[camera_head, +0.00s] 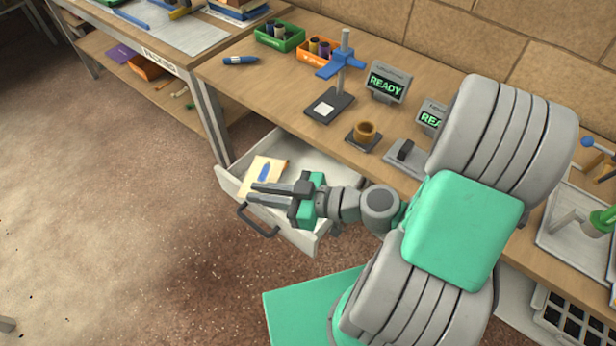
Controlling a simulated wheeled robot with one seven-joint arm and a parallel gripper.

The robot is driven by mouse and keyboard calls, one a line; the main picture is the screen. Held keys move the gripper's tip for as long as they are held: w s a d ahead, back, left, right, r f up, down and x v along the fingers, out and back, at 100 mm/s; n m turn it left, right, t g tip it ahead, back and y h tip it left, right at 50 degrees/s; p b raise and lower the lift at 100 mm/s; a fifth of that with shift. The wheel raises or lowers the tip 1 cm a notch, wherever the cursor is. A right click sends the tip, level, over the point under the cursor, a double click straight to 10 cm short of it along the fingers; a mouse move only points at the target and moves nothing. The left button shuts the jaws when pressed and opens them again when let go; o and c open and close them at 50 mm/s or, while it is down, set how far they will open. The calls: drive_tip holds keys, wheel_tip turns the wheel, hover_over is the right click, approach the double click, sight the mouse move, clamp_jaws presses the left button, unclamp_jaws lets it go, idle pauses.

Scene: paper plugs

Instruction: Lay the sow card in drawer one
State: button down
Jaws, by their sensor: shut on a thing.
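A drawer (304,240) stands pulled open below the workbench, with a dark handle on its front. My gripper (252,193) is over the open drawer, its fingers pointing left. It is shut on a cream card (275,163) with a blue figure on it; I take this as the sow card, though the figure is too small to identify. The fingers cover the card's near part. I cannot tell whether the card touches the drawer floor. No drawer number is readable.
The floor left of the drawer is clear.

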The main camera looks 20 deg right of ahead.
drive_tip(key=d+f, duration=0.6)
drive_tip(key=d, duration=0.1)
drive_tip(key=d+f+b, duration=0.1)
drive_tip(key=d+f, duration=0.6)
drive_tip(key=shift+b, duration=0.3)
drive_tip(key=c, duration=1.4)
unclamp_jaws()
drive_tip(key=shift+r, duration=0.1)
drive_tip(key=shift+c, duration=0.2)
drive_tip(key=v, duration=0.7)
drive_tip(key=shift+s+d+b, duration=0.15)
drive_tip(key=shift+b, duration=0.15)
drive_tip(key=shift+r, duration=0.1)
